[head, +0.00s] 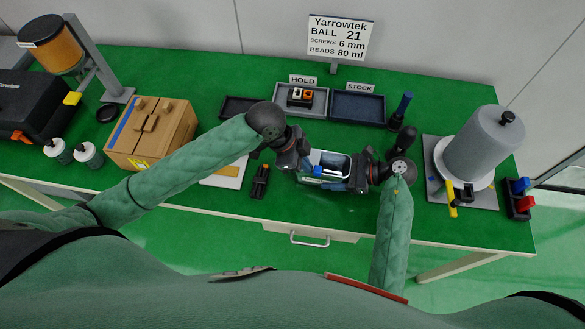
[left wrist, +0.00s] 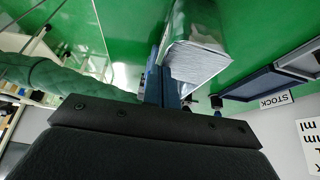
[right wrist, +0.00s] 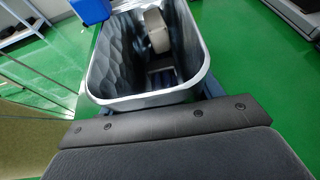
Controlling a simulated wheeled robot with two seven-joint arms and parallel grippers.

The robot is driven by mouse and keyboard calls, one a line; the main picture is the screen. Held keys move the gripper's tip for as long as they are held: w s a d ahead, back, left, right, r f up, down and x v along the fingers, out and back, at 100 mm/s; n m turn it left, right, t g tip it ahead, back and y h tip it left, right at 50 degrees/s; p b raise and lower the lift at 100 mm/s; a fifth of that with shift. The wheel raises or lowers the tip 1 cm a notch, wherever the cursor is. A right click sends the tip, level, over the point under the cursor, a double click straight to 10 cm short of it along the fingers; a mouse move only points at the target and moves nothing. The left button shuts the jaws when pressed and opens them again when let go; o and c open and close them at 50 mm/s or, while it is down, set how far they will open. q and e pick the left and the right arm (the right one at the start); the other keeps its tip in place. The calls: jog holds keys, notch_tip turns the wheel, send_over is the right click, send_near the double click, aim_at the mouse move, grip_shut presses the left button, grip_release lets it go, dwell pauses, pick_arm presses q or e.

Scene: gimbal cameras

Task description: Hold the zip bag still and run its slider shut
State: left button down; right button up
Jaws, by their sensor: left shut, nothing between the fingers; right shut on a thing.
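The zip bag (head: 338,160) stands near the table's front edge, its pale rim open at the top. The right wrist view looks into its open mouth (right wrist: 148,98), with a curved grey part inside. A bright blue piece, likely the slider (head: 318,170), sits on the front left of the rim; a blue piece also shows at the rim's far left in the right wrist view (right wrist: 92,10). My left gripper (head: 306,168) is shut and empty by the bag's left end. My right gripper (head: 360,178) is shut on the bag's right end; its fingertips are partly hidden.
Behind the bag lie the HOLD tray (head: 318,107) with small parts and the empty STOCK tray (head: 358,110). A cardboard box (head: 150,135) stands left, a grey cylinder machine (head: 480,145) right. A black-and-orange tool (head: 261,182) lies left of the bag.

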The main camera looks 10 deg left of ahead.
jog(key=shift+a+f, duration=0.1)
jog(key=shift+a, duration=0.05)
pick_arm(q)
jog(key=d+f, duration=0.1)
jog(key=d, duration=0.5)
jog(key=shift+s+d, duration=0.25)
jog(key=shift+s, duration=0.15)
dwell(1.0)
jog(key=shift+a+f, duration=0.1)
jog(key=shift+a, duration=0.2)
pick_arm(e)
jog(key=shift+d, duration=0.2)
pick_arm(q)
jog(key=shift+w+a+r, duration=0.2)
jog(key=shift+r, duration=0.4)
jog(key=shift+w+a+r, duration=0.15)
jog(key=shift+a+r, duration=0.05)
jog(key=shift+r, duration=0.35)
pick_arm(e)
jog(key=shift+w+a+f, duration=0.1)
jog(key=shift+w, duration=0.05)
pick_arm(q)
jog(key=shift+d+r, duration=0.1)
jog(key=shift+r, duration=2.65)
